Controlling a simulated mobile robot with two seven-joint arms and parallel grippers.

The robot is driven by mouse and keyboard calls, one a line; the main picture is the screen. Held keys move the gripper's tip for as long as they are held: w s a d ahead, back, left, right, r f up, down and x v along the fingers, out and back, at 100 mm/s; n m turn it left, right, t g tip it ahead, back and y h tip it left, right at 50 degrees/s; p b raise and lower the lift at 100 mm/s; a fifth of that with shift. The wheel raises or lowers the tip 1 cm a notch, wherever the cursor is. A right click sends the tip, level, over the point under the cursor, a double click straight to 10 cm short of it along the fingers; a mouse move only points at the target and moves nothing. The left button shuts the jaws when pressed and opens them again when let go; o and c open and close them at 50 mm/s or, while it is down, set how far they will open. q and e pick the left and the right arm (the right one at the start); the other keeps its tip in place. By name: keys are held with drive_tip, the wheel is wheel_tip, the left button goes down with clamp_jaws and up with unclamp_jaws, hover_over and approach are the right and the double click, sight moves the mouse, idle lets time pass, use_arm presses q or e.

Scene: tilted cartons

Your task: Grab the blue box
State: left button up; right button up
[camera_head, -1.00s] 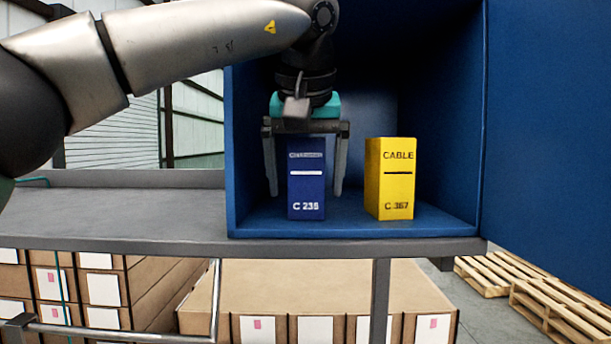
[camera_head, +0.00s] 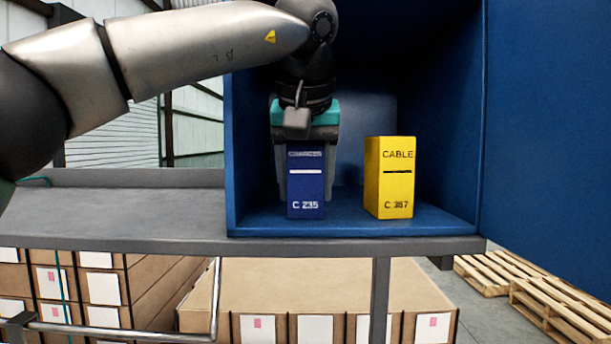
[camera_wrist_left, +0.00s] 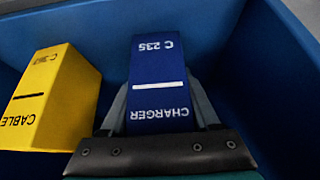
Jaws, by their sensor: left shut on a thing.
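The blue box (camera_head: 306,190), marked C 235, stands upright on the floor of the blue cabinet. In the left wrist view the blue box (camera_wrist_left: 160,85) reads CHARGER and lies between the fingers. My left gripper (camera_head: 306,175) reaches into the cabinet from above and behind the box front, and its fingers are shut on the box's two sides. The left gripper also shows in the left wrist view (camera_wrist_left: 162,112). The fingertips are partly hidden by the box in the head view. My right gripper is not in view.
A yellow CABLE box (camera_head: 390,180) stands close to the right of the blue box. The open blue cabinet (camera_head: 355,228) has walls at both sides and sits on a grey shelf (camera_head: 130,225). Cartons (camera_head: 330,285) lie below, and pallets (camera_head: 540,290) are at the lower right.

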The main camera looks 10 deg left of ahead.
use_arm(q)
clamp_jaws()
drive_tip(key=shift+r, duration=0.15)
